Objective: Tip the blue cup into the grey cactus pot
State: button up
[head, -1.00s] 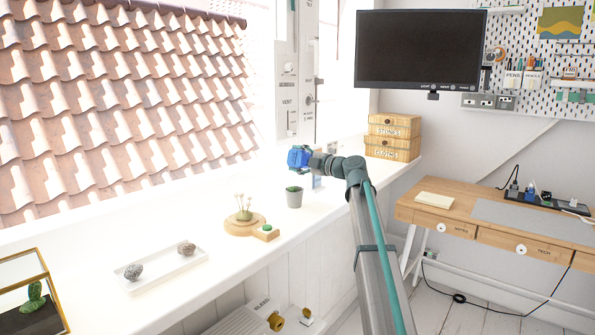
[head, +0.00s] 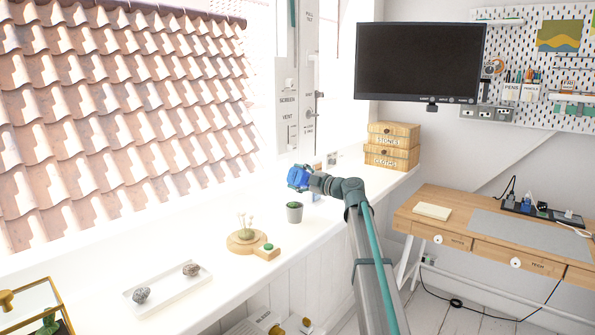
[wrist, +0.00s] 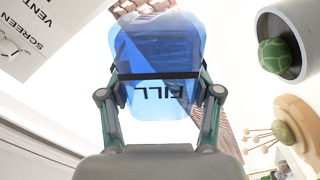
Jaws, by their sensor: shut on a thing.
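My gripper (head: 308,181) is shut on the blue cup (head: 299,178) and holds it in the air above the white sill. In the wrist view the cup (wrist: 160,45) is translucent blue, marked FILL, and sits between the two fingers (wrist: 160,82). It looks tilted in the head view; its contents cannot be made out. The grey cactus pot (head: 294,213) stands upright on the sill below the cup, with a green cactus in it. In the wrist view the pot (wrist: 262,58) is at the right, apart from the cup.
A white tray (head: 165,302) with stones lies nearer. Wooden boxes (head: 392,147) stand behind on the right.

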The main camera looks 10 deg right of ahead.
aim_at(294, 170)
jog(key=shift+s+a+f+m+p, duration=0.15)
jog(key=shift+m+p, duration=1.5)
jog(key=shift+p, duration=3.65)
jog(key=shift+s+a+m+p, duration=0.1)
jog(key=shift+m+p, duration=1.55)
jog(key=shift+p, duration=3.6)
jog(key=r+m, duration=0.1)
jog(key=m, duration=0.1)
jog(key=r+m, duration=0.2)
jog(key=m, duration=0.1)
jog(key=shift+s+a+r+m, duration=0.2)
jog(key=shift+s+a+m, duration=0.05)
jog(key=shift+a+m, duration=0.1)
jog(key=s+f+m+t+h, duration=0.3)
jog(key=s+f+h, duration=0.1)
jog(key=s, duration=0.3)
jog(key=s+r+m+h, duration=0.2)
jog(key=s+r+h, duration=0.1)
jog(key=s, duration=0.4)
jog(key=s+r+m+t+h, duration=0.1)
jog(key=s+r+m+h, duration=0.2)
jog(key=s, duration=0.4)
jog(key=shift+s+r+h, duration=0.35)
jog(key=shift+r+h, duration=0.2)
jog(key=shift+h, duration=0.35)
jog(key=shift+d, duration=0.1)
